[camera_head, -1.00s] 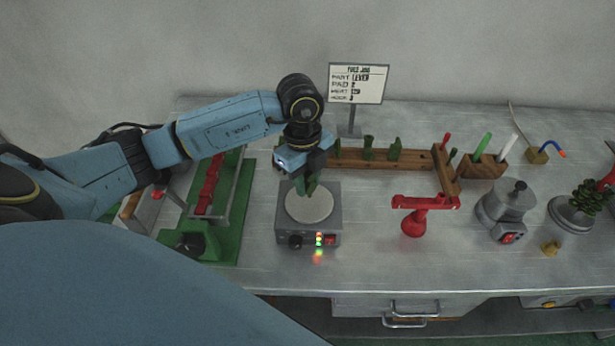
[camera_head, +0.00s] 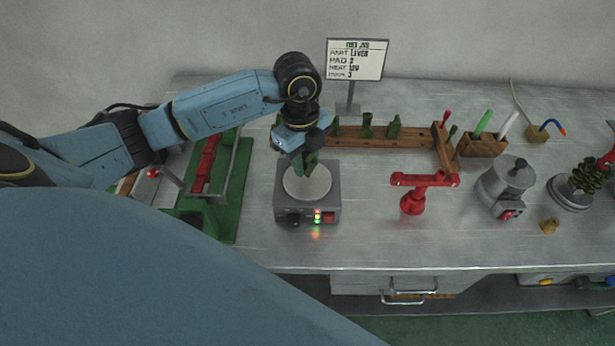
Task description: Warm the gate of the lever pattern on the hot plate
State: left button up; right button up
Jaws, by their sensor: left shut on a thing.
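The hot plate (camera_head: 307,203) is a grey box with a round pale disc, a black knob, a red switch and lit lights on its front. My left gripper (camera_head: 306,160) points down over the back part of the disc. It is shut on a green wax piece (camera_head: 307,168), taken to be the lever pattern. The piece's lower end is at or just above the disc; I cannot tell if it touches. My fingers hide part of the piece. My right gripper is not in view.
A wooden rack (camera_head: 375,139) with green wax pieces stands behind. A red stand (camera_head: 413,201), a grey pot (camera_head: 505,187) and a wooden block with sticks (camera_head: 484,147) are to the right. A sign (camera_head: 356,60) stands at the back. A green machine (camera_head: 232,208) is to the left.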

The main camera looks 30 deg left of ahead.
pick_arm(q)
jog(key=shift+f+b, duration=0.35)
jog(key=shift+f, duration=0.25)
dwell(0.4)
jog(key=shift+f, duration=0.1)
dwell(1.8)
notch_tip(320, 180, up, 6)
jog(key=p, duration=0.5)
dwell(1.5)
